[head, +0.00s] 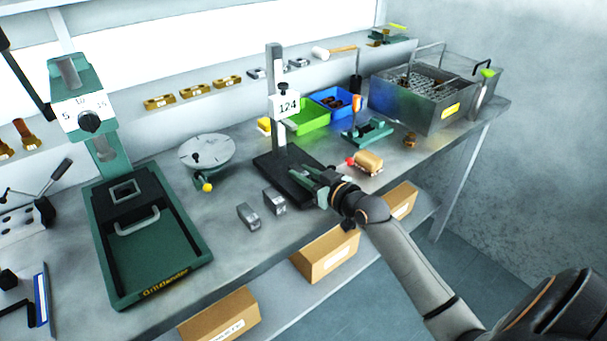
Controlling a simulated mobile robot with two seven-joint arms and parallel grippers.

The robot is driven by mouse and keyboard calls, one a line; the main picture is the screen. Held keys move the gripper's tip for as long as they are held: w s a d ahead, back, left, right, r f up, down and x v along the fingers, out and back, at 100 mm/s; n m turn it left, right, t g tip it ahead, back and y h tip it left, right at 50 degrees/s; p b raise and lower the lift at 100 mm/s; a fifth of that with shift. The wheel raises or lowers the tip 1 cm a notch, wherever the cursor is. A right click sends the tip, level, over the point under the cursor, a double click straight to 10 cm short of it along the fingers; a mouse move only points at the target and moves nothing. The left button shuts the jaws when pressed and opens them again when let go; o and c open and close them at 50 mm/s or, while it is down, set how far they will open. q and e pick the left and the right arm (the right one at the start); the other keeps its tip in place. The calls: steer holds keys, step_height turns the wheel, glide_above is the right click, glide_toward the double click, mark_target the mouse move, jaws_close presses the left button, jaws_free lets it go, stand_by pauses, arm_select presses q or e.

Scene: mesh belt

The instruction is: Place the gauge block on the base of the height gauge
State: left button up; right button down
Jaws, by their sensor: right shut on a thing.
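My right gripper (300,174) reaches in from the right, low over the right part of this base. It is shut on the gauge block, which is mostly hidden between the fingers. I cannot tell whether the block touches the base. My left gripper is not in view.
Two small steel blocks (248,216) (274,201) lie on the bench in front of the base. A round grey plate (206,150) and a green press (150,240) stand left. Right are a wooden-backed brush (369,161), a green stand (368,132) and a wire basket (420,98).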

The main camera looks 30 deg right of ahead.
steer(key=shift+f, duration=0.15)
steer(key=c, duration=0.6)
jaws_free()
steer(key=shift+c, duration=0.2)
steer(key=shift+r, duration=0.25)
steer(key=shift+s, duration=0.3)
steer(key=v, duration=1.1)
steer(key=shift+s+r, duration=0.1)
steer(key=shift+s, duration=0.1)
